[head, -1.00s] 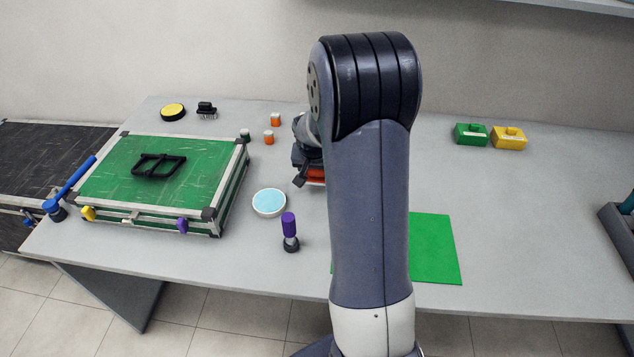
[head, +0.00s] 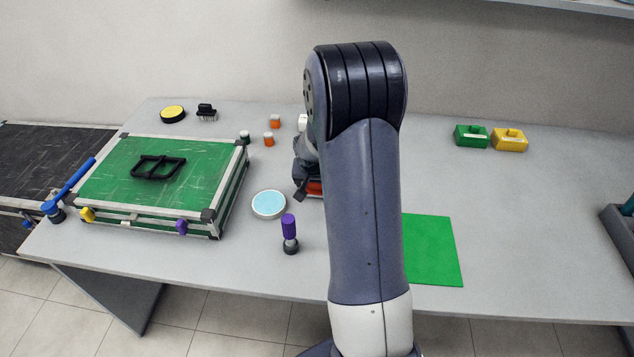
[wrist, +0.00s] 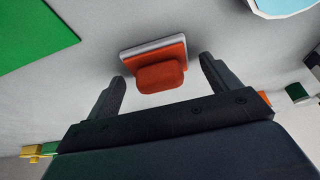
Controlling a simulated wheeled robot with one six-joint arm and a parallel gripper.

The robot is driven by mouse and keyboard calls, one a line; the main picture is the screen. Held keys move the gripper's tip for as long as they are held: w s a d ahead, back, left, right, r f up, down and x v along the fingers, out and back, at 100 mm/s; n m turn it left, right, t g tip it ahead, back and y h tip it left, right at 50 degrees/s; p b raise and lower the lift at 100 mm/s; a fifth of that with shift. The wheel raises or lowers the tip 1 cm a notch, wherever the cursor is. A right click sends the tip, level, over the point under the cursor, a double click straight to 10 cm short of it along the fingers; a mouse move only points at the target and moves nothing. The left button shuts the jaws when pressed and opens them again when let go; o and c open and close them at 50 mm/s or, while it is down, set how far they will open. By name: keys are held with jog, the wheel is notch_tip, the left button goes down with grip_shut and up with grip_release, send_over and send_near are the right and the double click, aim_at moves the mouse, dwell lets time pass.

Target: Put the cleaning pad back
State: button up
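An orange block on a grey-white base, apparently the cleaning pad (wrist: 163,76), rests on the table between my fingers in the wrist view. In the head view only a small orange strip of the pad (head: 315,188) shows beside my arm; the rest is hidden. My gripper (wrist: 162,68) is open, with one finger on each side of the pad and a visible gap to it. In the head view my gripper (head: 303,182) is low over the middle of the table, partly hidden by my arm.
A blue-topped white dish (head: 268,204) and a purple-handled tool (head: 289,232) stand left of my arm. A green-topped case (head: 110,180) is farther left. A green mat (head: 432,250) lies right. Green (head: 472,137) and yellow (head: 509,140) blocks stand at the back right.

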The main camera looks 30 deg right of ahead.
jog(key=shift+r, duration=0.55)
jog(key=v, duration=1.1)
jog(key=shift+p, duration=0.45)
jog(key=shift+s, duration=0.1)
jog(key=b+x, duration=0.1)
jog(key=x, duration=1.1)
jog(key=shift+f, duration=0.25)
notch_tip(320, 180, up, 2)
jog(key=shift+p, duration=0.3)
jog(key=shift+a+r, duration=0.1)
jog(key=shift+r, duration=0.4)
